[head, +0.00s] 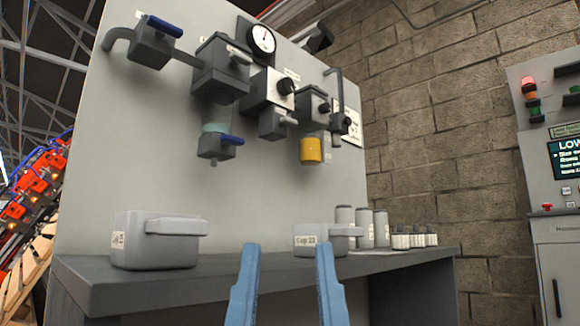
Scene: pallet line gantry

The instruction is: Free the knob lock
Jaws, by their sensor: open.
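My gripper (284,252) reaches up from the bottom edge with two blue fingers wide apart and nothing between them. It is below the pipe units on the grey upright panel (115,130). A dark knob (285,87) sticks out of a block with a white plate, right of a round gauge (262,39). Smaller dark knobs (324,107) show further right, above a yellow cup (312,149). Which knob has the lock, and whether it is locked, I cannot tell.
Blue-handled valves (164,27) sit at the upper left and lower middle (230,140). A grey bench (75,268) carries two labelled grey boxes (155,247), (310,238), canisters (381,229) and small bottles (418,238). A control cabinet (565,230) stands at the right.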

